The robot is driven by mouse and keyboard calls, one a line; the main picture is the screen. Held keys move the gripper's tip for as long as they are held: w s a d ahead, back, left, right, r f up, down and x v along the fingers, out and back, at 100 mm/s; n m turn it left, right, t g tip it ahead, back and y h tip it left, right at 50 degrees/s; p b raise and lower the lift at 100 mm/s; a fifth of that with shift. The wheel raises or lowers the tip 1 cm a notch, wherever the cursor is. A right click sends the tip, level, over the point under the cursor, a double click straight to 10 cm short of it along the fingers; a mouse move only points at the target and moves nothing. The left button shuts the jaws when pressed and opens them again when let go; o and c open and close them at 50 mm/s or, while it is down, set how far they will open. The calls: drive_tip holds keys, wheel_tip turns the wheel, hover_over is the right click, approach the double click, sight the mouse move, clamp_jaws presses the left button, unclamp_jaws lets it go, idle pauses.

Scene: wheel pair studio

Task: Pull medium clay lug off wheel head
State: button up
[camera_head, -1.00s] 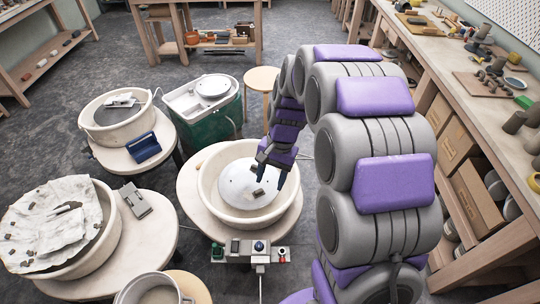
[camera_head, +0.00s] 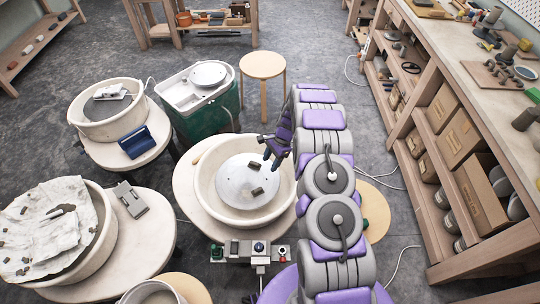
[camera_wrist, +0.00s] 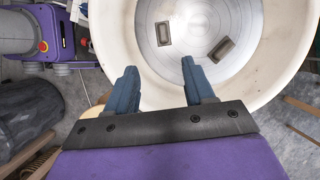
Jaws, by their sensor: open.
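The wheel head (camera_head: 235,185) is a grey metal disc inside a round cream basin (camera_head: 205,205). Two small dark clay lugs lie on the disc: one near its front right (camera_head: 257,191), one farther back (camera_head: 253,166). The wrist view shows two lugs as well, a left one (camera_wrist: 163,33) and a right, tilted one (camera_wrist: 221,49). I cannot tell which is the medium lug. My gripper (camera_head: 264,148) is at the basin's far right side. In the wrist view my gripper (camera_wrist: 159,68) is open and empty, its fingers apart from both lugs.
A control box (camera_head: 258,250) with buttons stands in front of the basin. A second basin with a cloth (camera_head: 50,225) is at left, another wheel (camera_head: 108,108) at back left. A stool (camera_head: 262,66) stands behind. A long workbench (camera_head: 470,50) runs along the right.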

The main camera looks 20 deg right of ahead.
sight(258, 189)
drive_tip(key=b+x, duration=0.1)
drive_tip(key=x, duration=0.5)
drive_tip(key=b+x, duration=0.1)
drive_tip(key=x, duration=0.5)
drive_tip(key=b+x, duration=0.2)
drive_tip(key=x, duration=0.4)
drive_tip(key=shift+w+d+f, duration=0.2)
drive_tip(key=shift+w+f, duration=0.1)
drive_tip(key=shift+f, duration=0.15)
drive_tip(key=shift+c, duration=0.4)
clamp_jaws()
drive_tip(key=shift+w+r, duration=0.1)
